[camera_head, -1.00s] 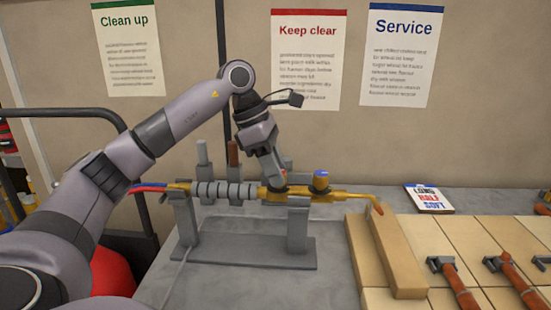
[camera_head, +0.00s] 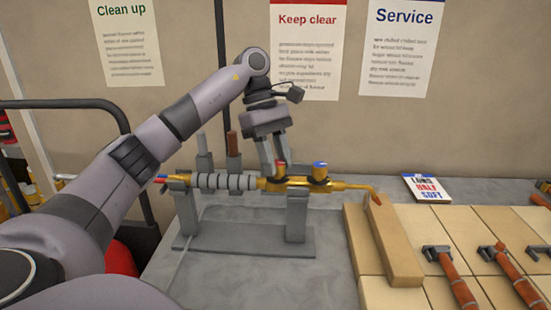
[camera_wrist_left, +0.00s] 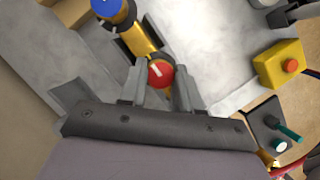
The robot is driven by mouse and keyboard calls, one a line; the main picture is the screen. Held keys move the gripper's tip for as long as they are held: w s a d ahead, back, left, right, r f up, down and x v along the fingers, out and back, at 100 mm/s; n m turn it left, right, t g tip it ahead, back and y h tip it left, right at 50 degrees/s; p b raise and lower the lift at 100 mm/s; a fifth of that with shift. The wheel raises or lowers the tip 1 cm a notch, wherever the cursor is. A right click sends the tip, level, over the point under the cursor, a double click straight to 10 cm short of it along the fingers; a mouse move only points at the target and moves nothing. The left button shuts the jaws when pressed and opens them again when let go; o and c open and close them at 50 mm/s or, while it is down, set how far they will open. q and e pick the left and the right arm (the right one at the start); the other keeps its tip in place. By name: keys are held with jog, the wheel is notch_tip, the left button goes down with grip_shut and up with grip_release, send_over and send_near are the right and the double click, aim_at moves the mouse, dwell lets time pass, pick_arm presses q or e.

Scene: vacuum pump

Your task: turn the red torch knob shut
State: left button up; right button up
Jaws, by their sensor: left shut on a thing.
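A brass torch (camera_head: 335,185) with a grey ribbed grip lies across a grey two-post stand, its bent tip at the right. The red torch knob (camera_wrist_left: 160,73), with a pale mark across its top, sits on the torch body; it also shows in the head view (camera_head: 281,167). My left gripper (camera_wrist_left: 161,85) reaches down from above, its fingers on either side of the red knob and shut on it. The blue knob (camera_head: 320,170) stands to the right of the red one. My right gripper is not in view.
The stand (camera_head: 245,241) rests on a grey bench. A wooden block (camera_head: 393,240) lies under the torch tip. Tools with orange-brown handles (camera_head: 515,272) lie at right. A small card (camera_head: 427,189) lies behind. Upright grey and brown pieces (camera_head: 233,146) stand close behind the torch.

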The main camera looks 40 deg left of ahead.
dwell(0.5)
pick_arm(q)
jog(key=o, duration=1.1)
jog(key=shift+c, duration=0.2)
jog(key=v, duration=0.7)
